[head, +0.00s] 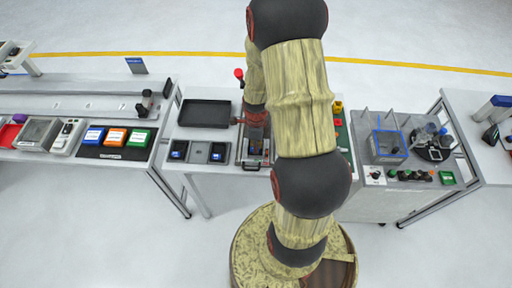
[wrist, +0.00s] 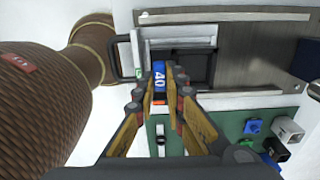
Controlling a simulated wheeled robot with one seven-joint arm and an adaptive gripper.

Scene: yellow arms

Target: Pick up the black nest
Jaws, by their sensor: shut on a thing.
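My gripper (wrist: 160,84) points down at the work station in the wrist view. Its fingers are closed on the two sides of a narrow blue piece marked 40 (wrist: 159,72), with a small orange part at its near end. A dark, nest-like rectangular recess (wrist: 196,66) lies just beyond and right of the fingertips, inside a grey metal frame. I cannot tell whether the blue piece is joined to it. In the head view my arm hides part of this station (head: 254,147), and the fingertips are not clear.
A large black tray (head: 205,113) and a smaller black tray with blue items (head: 198,152) lie left of the station. A black handle (wrist: 113,48) stands out at its left in the wrist view. A green board (wrist: 220,128) with connectors lies at the near side.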

